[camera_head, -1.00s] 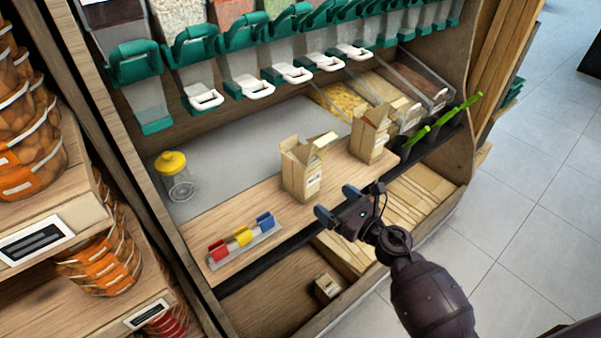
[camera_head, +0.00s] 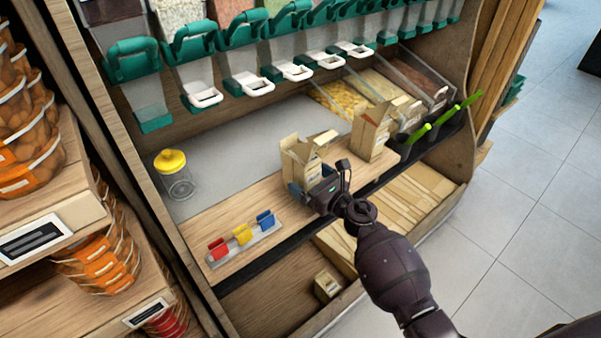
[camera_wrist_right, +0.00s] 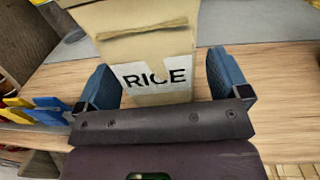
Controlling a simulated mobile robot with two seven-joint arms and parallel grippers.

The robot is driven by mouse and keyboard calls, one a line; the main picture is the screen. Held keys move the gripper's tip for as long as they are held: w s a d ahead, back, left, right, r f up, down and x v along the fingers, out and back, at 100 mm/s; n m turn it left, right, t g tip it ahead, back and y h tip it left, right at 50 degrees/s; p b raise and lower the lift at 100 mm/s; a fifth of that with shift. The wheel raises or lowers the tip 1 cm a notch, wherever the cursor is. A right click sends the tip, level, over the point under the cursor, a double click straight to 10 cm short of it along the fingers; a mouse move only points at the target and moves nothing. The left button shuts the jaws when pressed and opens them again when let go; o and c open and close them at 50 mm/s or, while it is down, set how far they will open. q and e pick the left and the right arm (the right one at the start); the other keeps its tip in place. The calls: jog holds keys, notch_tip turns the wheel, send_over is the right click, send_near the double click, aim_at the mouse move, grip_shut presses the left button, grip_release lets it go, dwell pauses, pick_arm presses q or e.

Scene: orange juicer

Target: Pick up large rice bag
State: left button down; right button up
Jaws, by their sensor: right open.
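A large brown paper bag (camera_head: 303,158) with an open, folded top stands upright on the wooden counter, left of a second bag. In the right wrist view the bag (camera_wrist_right: 140,35) carries a white label reading "RICE". My right gripper (camera_head: 308,192) is at the lower front of this bag. In the right wrist view my right gripper (camera_wrist_right: 160,85) is open, with one blue finger on each side of the bag; a gap shows beside the right finger. Contact at the left finger is hard to tell. My left gripper is not in view.
A second open paper bag (camera_head: 371,134) stands close on the right. A jar with a yellow lid (camera_head: 174,174) and a rack of red, yellow and blue clips (camera_head: 243,238) are to the left. Dispensers (camera_head: 247,67) hang above. Green-handled scoops (camera_head: 418,134) are at right.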

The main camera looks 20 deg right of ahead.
jog(key=shift+x, duration=0.8)
